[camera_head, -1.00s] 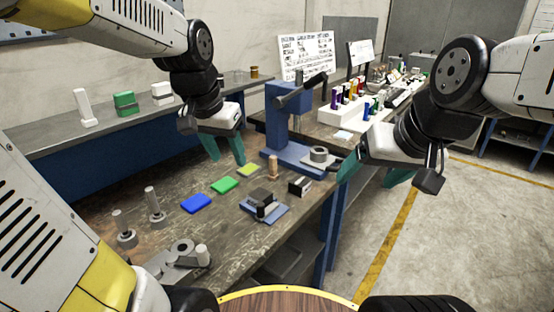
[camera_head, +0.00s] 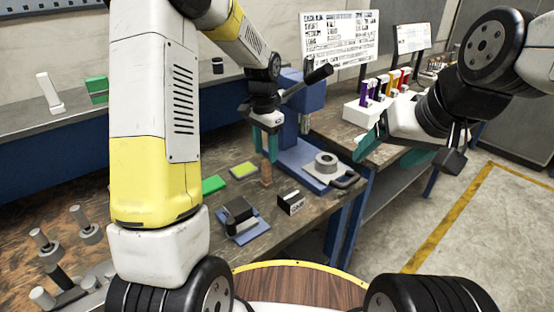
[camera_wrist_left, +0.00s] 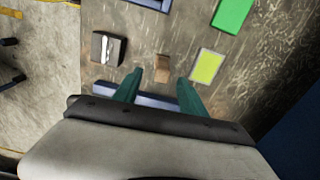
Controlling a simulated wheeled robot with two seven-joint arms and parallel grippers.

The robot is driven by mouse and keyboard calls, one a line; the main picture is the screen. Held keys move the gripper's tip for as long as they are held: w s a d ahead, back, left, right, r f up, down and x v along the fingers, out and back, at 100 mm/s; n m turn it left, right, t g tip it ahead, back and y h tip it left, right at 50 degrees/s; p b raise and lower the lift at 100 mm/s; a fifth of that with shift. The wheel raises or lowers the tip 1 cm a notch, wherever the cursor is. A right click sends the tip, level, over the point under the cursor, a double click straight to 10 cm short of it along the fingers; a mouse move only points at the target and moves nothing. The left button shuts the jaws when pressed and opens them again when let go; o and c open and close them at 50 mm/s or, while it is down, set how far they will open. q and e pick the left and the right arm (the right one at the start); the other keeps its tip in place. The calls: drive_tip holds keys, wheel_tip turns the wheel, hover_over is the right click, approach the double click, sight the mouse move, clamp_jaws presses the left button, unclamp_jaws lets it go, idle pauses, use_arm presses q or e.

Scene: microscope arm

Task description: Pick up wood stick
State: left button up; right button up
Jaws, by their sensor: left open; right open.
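The wood stick (camera_head: 266,174) is a small brown upright peg on the workbench, in front of the blue press base. It also shows in the left wrist view (camera_wrist_left: 162,68), just beyond the fingertips and between their lines. My left gripper (camera_head: 266,160) is open, teal fingers pointing down, close above and behind the stick in the head view. In the left wrist view the open fingers (camera_wrist_left: 160,84) hold nothing. My right gripper (camera_head: 392,155) is open and empty at the right, beyond the bench edge.
A blue press (camera_head: 305,110) with a grey ring (camera_head: 326,162) stands right of the stick. A black-and-white block (camera_head: 291,202), a dark block on a blue plate (camera_head: 240,218), a yellow-green pad (camera_head: 243,170) and a green pad (camera_head: 213,185) lie nearby. The bench edge is at the right.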

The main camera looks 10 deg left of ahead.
sight(266, 169)
use_arm(q)
drive_tip(key=shift+w+f, duration=0.15)
drive_tip(key=shift+f, duration=0.15)
drive_tip(key=f, duration=0.7)
drive_tip(key=shift+w+f, duration=0.25)
clamp_jaws()
